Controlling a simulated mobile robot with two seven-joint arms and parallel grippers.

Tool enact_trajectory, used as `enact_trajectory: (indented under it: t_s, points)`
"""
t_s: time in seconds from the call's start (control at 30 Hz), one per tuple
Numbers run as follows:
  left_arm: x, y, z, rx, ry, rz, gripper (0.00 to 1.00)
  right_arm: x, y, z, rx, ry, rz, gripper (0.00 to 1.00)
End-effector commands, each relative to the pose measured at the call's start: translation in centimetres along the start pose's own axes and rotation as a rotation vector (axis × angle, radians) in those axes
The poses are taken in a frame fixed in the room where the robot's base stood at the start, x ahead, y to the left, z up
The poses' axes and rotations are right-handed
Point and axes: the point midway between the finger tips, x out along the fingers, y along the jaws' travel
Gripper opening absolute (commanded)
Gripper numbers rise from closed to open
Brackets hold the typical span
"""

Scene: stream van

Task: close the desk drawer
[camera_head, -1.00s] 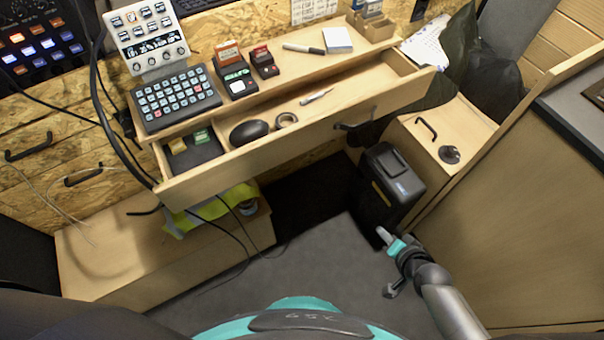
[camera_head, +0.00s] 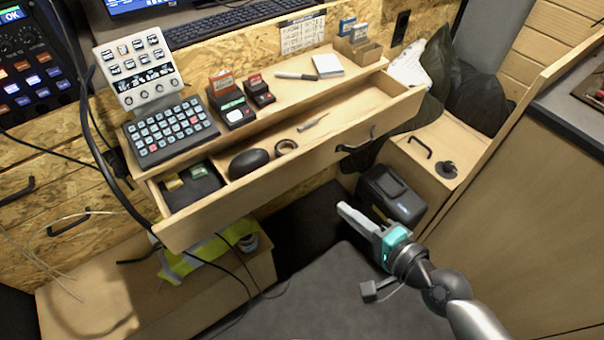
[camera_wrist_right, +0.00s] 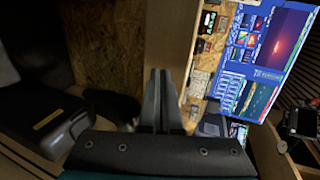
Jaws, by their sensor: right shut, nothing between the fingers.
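The wooden desk drawer (camera_head: 310,160) is pulled open below the desk top in the head view. Its front panel has a dark handle (camera_head: 357,143) right of the middle. Inside the drawer lie a computer mouse (camera_head: 248,163), a roll of tape (camera_head: 286,146), a pen-like tool (camera_head: 313,121) and a small dark tray (camera_head: 192,188). My right gripper (camera_head: 345,212) is below and in front of the drawer front, apart from it, shut and empty. Its closed fingers also show in the right wrist view (camera_wrist_right: 160,98). My left gripper is out of view.
A black bin-like case (camera_head: 392,195) stands behind my right gripper, beside a wooden cabinet (camera_head: 432,160). A keypad (camera_head: 170,130) and small devices stand on the desk top. Cables hang in front of the drawer's left end.

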Motion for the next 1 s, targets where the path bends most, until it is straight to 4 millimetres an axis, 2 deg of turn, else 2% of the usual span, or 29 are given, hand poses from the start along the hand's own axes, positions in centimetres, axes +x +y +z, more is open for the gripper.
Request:
enact_trajectory:
  t_s: [0.27, 0.6, 0.8, 1.0]
  points:
    - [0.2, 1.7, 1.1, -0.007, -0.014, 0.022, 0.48, 3.9, -0.1, -0.1, 0.003, 0.002, -0.004, 0.00]
    - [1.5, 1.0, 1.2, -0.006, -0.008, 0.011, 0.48, 10.4, -0.1, 0.0, 0.001, 0.001, -0.003, 0.00]
    - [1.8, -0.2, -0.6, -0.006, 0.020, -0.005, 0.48, 12.8, -0.9, -0.1, 0.000, 0.002, -0.001, 0.00]
    - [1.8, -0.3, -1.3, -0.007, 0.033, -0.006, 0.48, 13.6, -1.2, -0.1, -0.002, 0.002, 0.001, 0.00]
